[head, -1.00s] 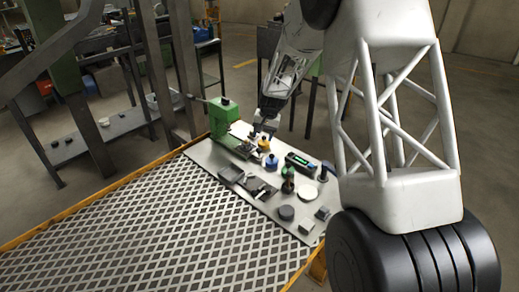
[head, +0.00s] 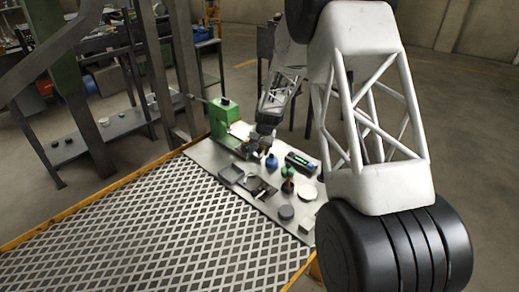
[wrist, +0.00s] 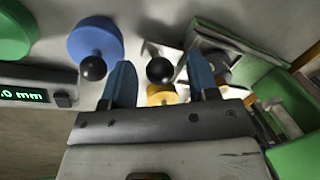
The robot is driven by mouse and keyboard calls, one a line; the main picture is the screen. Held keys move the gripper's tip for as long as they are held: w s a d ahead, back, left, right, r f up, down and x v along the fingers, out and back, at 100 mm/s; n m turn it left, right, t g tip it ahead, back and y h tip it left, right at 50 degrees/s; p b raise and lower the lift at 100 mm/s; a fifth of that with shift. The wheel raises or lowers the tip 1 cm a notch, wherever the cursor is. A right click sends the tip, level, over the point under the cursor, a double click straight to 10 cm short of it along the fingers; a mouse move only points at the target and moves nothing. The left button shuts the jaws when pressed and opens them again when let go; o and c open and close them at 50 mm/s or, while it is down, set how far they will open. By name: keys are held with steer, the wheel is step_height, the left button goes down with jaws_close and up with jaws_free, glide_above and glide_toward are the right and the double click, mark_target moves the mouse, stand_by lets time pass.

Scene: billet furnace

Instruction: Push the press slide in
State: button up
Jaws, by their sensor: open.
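The green press (head: 222,118) stands at the far left corner of the grey worktop, with a side lever. Part of its green body shows at the right of the wrist view (wrist: 262,92). A grey metal plate (wrist: 205,42), which seems to be the press slide, lies beside it; my right finger partly covers this area. My gripper (wrist: 160,76) is open, fingers pointing down beside the press; it also shows in the head view (head: 262,143). A black ball knob (wrist: 160,70) appears between the fingers. I cannot tell whether it touches them or what bears it.
A yellow piece (wrist: 163,95) is close by the fingers. A blue piece with a black ball (wrist: 95,42) and a digital readout (wrist: 28,95) lie to the left. Small fixtures crowd the worktop (head: 205,152). The patterned surface (head: 150,225) in front is clear.

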mark_target(247, 141)
jaws_close()
steer(key=w+a, duration=0.5)
steer(key=shift+w+a, duration=0.15)
steer(key=shift+w, duration=0.05)
stand_by(0.3)
jaws_free()
steer(key=shift+r, duration=0.1)
steer(key=shift+s+d+r, duration=0.1)
steer(key=shift+d+r, duration=0.15)
steer(key=shift+r, duration=1)
steer(key=shift+d+r, duration=0.25)
steer(key=shift+r, duration=1)
steer(key=shift+s+d+r, duration=0.1)
steer(key=shift+d+r, duration=0.15)
steer(key=shift+r, duration=1)
steer(key=shift+c, duration=0.3)
